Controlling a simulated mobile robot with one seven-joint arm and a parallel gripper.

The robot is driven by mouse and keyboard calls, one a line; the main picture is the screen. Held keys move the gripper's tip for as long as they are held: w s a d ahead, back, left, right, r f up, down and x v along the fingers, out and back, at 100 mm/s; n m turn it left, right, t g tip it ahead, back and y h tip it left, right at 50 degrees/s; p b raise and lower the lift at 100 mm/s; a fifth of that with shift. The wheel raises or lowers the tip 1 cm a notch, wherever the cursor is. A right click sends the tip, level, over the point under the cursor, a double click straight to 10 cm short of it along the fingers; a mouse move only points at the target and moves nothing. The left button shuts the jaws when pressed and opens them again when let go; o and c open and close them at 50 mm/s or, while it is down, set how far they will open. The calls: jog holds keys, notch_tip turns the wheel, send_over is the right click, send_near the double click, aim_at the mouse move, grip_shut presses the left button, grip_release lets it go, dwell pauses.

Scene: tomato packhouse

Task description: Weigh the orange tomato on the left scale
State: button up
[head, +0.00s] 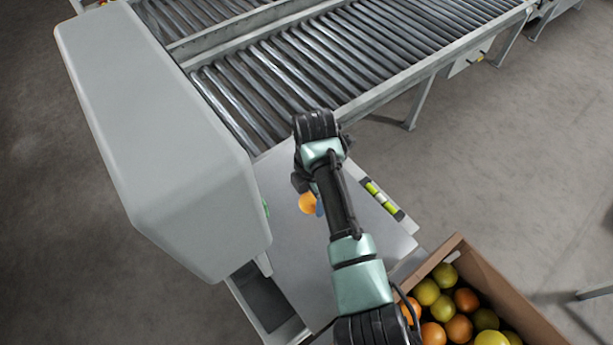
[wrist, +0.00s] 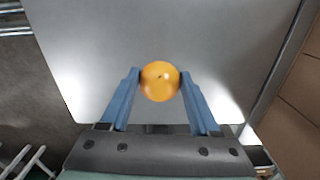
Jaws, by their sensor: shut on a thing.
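My gripper (wrist: 160,76) is shut on an orange tomato (wrist: 160,82), with one blue finger on each side of it in the wrist view. In the head view the orange tomato (head: 307,203) shows at the left of my wrist, partly hidden by the gripper. It is over a flat, bare grey metal surface (head: 290,240). I cannot tell whether it touches that surface or hangs above it. The wrist view shows the same smooth grey surface (wrist: 165,30) behind the tomato. No scale can be clearly made out; my arm hides part of the surface.
A large grey housing (head: 150,130) stands close at left. A roller conveyor (head: 320,65) runs behind. A black and yellow-green strip (head: 382,198) lies along the surface's right edge. A cardboard box (head: 500,275) of orange and yellow-green tomatoes stands at lower right.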

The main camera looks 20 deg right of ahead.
aim_at(312, 215)
jog(key=shift+w+f, duration=0.1)
jog(key=shift+f, duration=0.1)
jog(key=shift+s+f+b, duration=0.25)
jog(key=shift+f+b, duration=0.55)
jog(key=shift+b, duration=0.35)
notch_tip(312, 215, down, 2)
jog(key=shift+f+b, duration=0.1)
jog(key=shift+b, duration=1)
jog(key=shift+r+p, duration=0.35)
jog(key=shift+p, duration=0.1)
jog(key=shift+f, duration=0.1)
jog(key=shift+f, duration=0.6)
jog(key=o, duration=1)
jog(key=c, duration=0.3)
jog(key=shift+c, duration=0.2)
